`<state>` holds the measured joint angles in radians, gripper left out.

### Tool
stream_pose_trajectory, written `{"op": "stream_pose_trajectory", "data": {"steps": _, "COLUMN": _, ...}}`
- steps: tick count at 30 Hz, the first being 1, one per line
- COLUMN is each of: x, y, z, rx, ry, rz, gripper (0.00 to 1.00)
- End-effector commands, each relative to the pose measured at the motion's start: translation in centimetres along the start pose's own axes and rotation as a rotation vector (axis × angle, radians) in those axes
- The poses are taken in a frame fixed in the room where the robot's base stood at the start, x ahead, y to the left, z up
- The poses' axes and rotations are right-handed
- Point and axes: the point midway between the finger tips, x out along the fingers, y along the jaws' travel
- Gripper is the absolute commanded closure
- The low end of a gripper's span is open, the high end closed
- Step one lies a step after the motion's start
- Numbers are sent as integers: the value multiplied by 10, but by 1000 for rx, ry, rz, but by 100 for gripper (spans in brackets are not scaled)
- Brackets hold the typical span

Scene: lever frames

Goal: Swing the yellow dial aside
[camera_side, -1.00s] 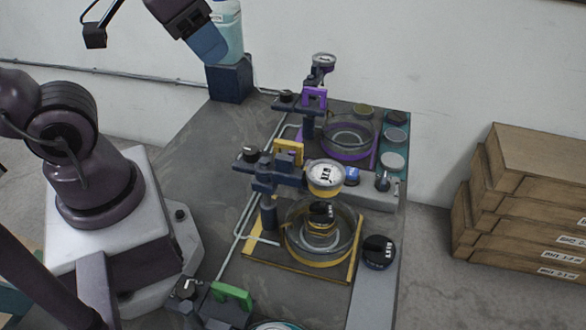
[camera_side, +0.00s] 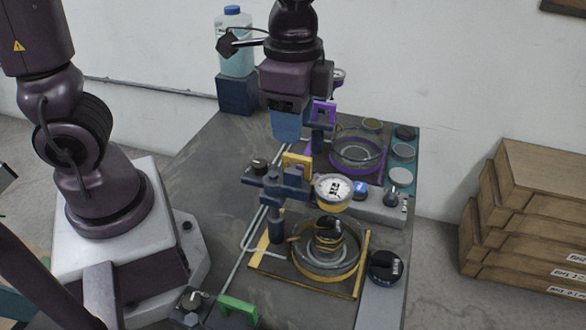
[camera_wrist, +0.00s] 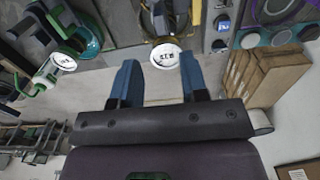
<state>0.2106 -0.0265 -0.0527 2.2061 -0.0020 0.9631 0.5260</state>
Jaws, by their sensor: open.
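The yellow dial (camera_side: 333,190) is a round gauge with a white face and yellow rim. It sits on the end of a dark blue arm with a yellow block (camera_side: 297,163) on a post (camera_side: 277,226). It overhangs a yellow-ringed glass dish (camera_side: 328,259) on a yellow-edged plate, with a black-topped weight (camera_side: 328,234) inside. My gripper (camera_side: 286,138) points down, open and empty, above and behind the yellow block in the side view. In the wrist view the dial (camera_wrist: 165,56) shows beyond and between the two open blue fingers (camera_wrist: 160,78), apart from them.
A similar purple station (camera_side: 357,150) stands behind, its gauge partly hidden by my gripper. A green block (camera_side: 238,309) marks another station in front. A black weight (camera_side: 385,267) lies to the right. A blue-capped bottle (camera_side: 233,42) stands at the back. Bare table lies left of the stations.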

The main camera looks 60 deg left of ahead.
Motion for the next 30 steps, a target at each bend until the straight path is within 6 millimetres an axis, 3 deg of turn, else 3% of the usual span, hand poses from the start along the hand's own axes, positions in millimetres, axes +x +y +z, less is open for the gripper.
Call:
{"op": "stream_pose_trajectory", "data": {"steps": 6, "x": 49, "y": 1, "z": 1, "rx": -1, "ry": -7, "rz": 4, "gripper": 60}}
{"op": "stream_pose_trajectory", "data": {"steps": 13, "x": 85, "y": 0, "z": 0, "rx": -1, "ry": -3, "rz": 1, "gripper": 60}}
{"op": "stream_pose_trajectory", "data": {"steps": 18, "x": 97, "y": 0, "z": 0, "rx": -2, "ry": -1, "rz": 0, "gripper": 60}}
{"op": "stream_pose_trajectory", "data": {"steps": 27, "x": 98, "y": 0, "z": 0, "rx": -3, "ry": 1, "rz": -1, "gripper": 60}}
{"op": "stream_pose_trajectory", "data": {"steps": 30, "x": 98, "y": 0, "z": 0, "rx": -3, "ry": 1, "rz": -1, "gripper": 83}}
